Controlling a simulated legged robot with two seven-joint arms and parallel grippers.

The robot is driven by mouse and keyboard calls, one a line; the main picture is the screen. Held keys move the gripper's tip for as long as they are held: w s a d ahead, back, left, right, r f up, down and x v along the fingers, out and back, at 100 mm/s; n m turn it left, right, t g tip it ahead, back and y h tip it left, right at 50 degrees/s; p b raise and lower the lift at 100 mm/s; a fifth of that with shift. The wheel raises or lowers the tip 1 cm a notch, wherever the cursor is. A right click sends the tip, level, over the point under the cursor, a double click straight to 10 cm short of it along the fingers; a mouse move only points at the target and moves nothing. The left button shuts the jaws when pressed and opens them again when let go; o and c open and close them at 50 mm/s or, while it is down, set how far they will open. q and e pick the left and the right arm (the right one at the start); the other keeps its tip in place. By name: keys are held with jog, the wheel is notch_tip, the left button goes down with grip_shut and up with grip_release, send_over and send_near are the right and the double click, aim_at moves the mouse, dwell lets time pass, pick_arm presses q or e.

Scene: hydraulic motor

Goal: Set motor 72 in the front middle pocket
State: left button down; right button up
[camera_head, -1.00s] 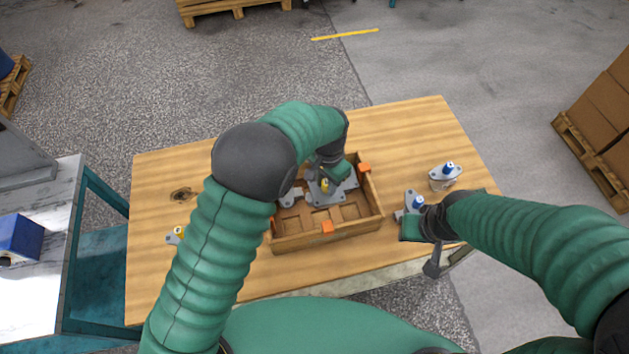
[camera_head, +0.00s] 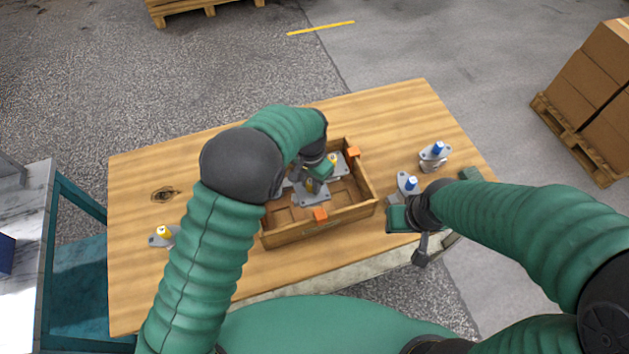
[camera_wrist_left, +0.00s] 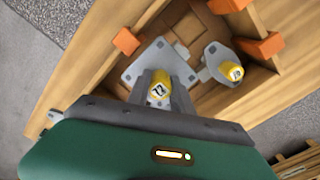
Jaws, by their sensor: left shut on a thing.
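My left gripper (camera_head: 316,174) is shut on a grey motor (camera_head: 312,198) with a yellow cap, over the middle to front of the wooden crate (camera_head: 348,211). In the left wrist view the held motor's yellow cap (camera_wrist_left: 157,88) reads what looks like 72, and its square flange (camera_wrist_left: 137,72) is level with or above the pockets; contact with the floor cannot be told. A second yellow-capped motor (camera_wrist_left: 222,64) sits in the crate beside it, also seen in the head view (camera_head: 338,164). My right gripper (camera_head: 397,217) is near a blue-capped motor (camera_head: 407,186); its fingers are unclear.
Orange blocks (camera_head: 320,215) (camera_head: 353,152) sit on the crate walls. Another blue-capped motor (camera_head: 436,154) stands at the right, and a yellow-capped one (camera_head: 163,235) at the left. The back of the table (camera_head: 385,105) is clear.

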aim_at(311, 192)
pick_arm(q)
jog(key=shift+w+a+f+b, duration=0.1)
jog(key=shift+a+f+b, duration=0.15)
jog(key=shift+f, duration=0.5)
jog(key=shift+d+f, duration=0.1)
jog(key=shift+f, duration=0.25)
jog(key=shift+d+f+b, duration=0.35)
jog(key=shift+f+b, duration=0.2)
jog(key=shift+f, duration=0.05)
jog(key=shift+d+f+b, duration=0.2)
jog(key=shift+f+b, duration=0.1)
jog(key=shift+f, duration=0.3)
jog(key=shift+a+f, duration=0.2)
jog(key=shift+f, duration=0.1)
jog(key=shift+a, duration=0.2)
pick_arm(e)
jog(key=f, duration=0.3)
jog(key=shift+a, duration=0.2)
pick_arm(q)
jog(key=shift+d+f, duration=0.15)
jog(key=shift+d, duration=0.1)
pick_arm(e)
jog(key=shift+d+f, duration=0.1)
jog(key=shift+d, duration=0.2)
